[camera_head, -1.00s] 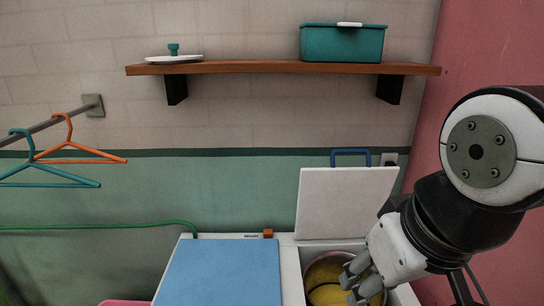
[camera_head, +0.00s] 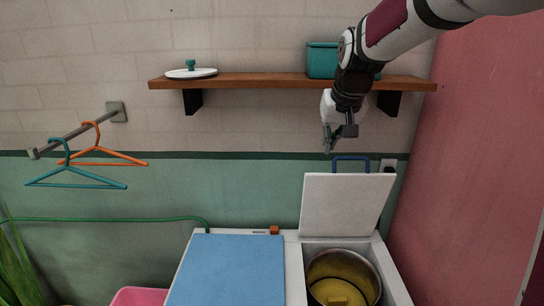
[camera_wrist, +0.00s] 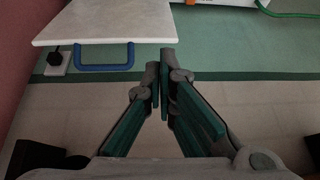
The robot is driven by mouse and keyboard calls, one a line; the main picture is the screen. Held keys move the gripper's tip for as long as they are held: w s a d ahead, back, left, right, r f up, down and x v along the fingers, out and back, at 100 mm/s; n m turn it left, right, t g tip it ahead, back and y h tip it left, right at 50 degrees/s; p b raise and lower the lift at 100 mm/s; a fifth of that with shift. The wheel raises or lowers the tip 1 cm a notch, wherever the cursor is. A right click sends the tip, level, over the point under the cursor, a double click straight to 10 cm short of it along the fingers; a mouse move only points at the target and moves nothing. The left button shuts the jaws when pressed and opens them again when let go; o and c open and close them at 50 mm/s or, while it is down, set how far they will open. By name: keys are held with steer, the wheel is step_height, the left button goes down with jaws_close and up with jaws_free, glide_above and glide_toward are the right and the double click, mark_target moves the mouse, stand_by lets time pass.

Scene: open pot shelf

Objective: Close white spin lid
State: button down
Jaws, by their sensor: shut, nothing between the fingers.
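The white spin lid (camera_head: 342,205) stands open, roughly upright, behind the round spin tub (camera_head: 343,268). A blue handle (camera_head: 351,160) sits at its top edge. My gripper (camera_head: 330,143) is shut and empty, raised in front of the wall just above and slightly left of the handle, apart from it. In the wrist view the picture is turned over: the white lid (camera_wrist: 105,20) and its blue handle (camera_wrist: 104,66) show at upper left, and my shut fingertips (camera_wrist: 160,62) are right of the handle.
A blue washer lid (camera_head: 230,270) lies flat at left. A wooden shelf (camera_head: 250,82) above holds a white lid with a teal knob (camera_head: 191,70) and a teal box (camera_head: 321,60), partly hidden by my arm. Hangers (camera_head: 75,178) hang left. A pink wall (camera_head: 470,170) bounds the right.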

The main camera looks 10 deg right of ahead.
steer(key=w+d+f+p, duration=0.2)
steer(key=w+d+f, duration=0.1)
steer(key=w, duration=0.6)
steer(key=shift+h, duration=0.4)
steer(key=shift+w+f+p, duration=0.25)
steer(key=shift+f+p, duration=0.25)
steer(key=shift+f, duration=1)
steer(key=shift+w+f+p, duration=0.2)
steer(key=shift+f+p, duration=0.35)
steer(key=shift+f, duration=0.95)
steer(key=shift+w+f+p, duration=0.25)
steer(key=shift+f+p, duration=0.25)
steer(key=shift+f, duration=1)
steer(key=shift+s, duration=0.1)
